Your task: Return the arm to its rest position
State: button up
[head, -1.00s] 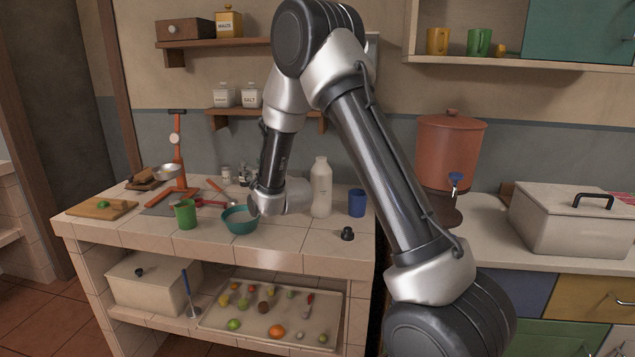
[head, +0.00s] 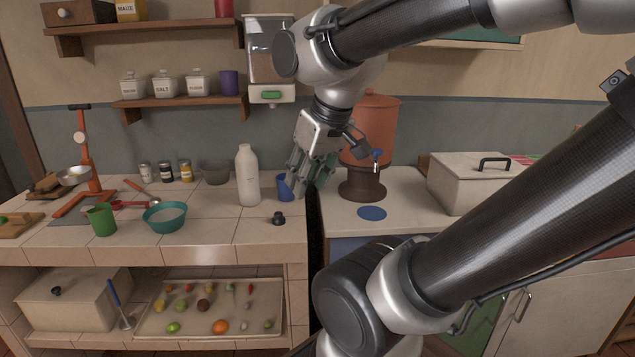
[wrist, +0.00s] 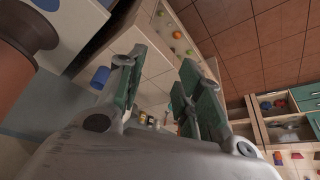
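My gripper (head: 305,188) hangs at the end of my folded arm, pointing down, in front of the gap between the tiled counter (head: 215,228) and the right-hand cabinet. In the wrist view my gripper (wrist: 160,78) has its green-padded fingers spread apart with nothing between them. In the head view it partly covers the blue cup (head: 284,190). The blue cup also shows beside the left finger in the wrist view (wrist: 100,77). I cannot tell how far the fingers are from the cup.
A white bottle (head: 248,178), a teal bowl (head: 165,222) and a green mug (head: 101,220) stand on the counter. A clay water dispenser (head: 372,130) stands to the right, near my gripper. A wall dispenser (head: 270,95) hangs behind my arm. A white lidded box (head: 470,182) is further right.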

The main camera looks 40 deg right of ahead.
jog(key=shift+s+d+f+g, duration=0.15)
jog(key=shift+s+g, duration=0.15)
jog(key=shift+s, duration=1)
